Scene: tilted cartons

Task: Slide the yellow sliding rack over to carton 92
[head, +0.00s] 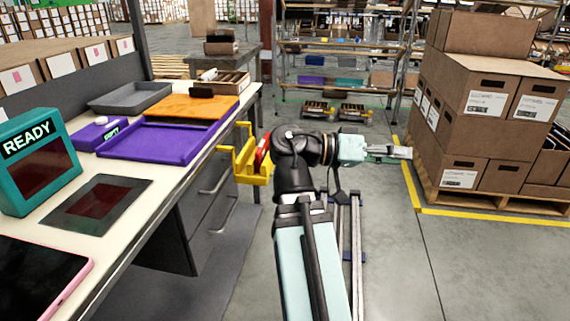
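A yellow bracket-like frame (250,165) with a red part sits at the right edge of the workbench, just left of my arm's joint, which may cover part of it. Label numbers are too small to read, so I cannot tell which carton is 92.
The workbench (130,240) on the left holds a purple tray (160,142), an orange board (195,107), a grey tray (130,95) and a teal READY display (35,160). Labelled cartons (60,62) line a shelf behind it. Wire shelving (345,58) stands at the back.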

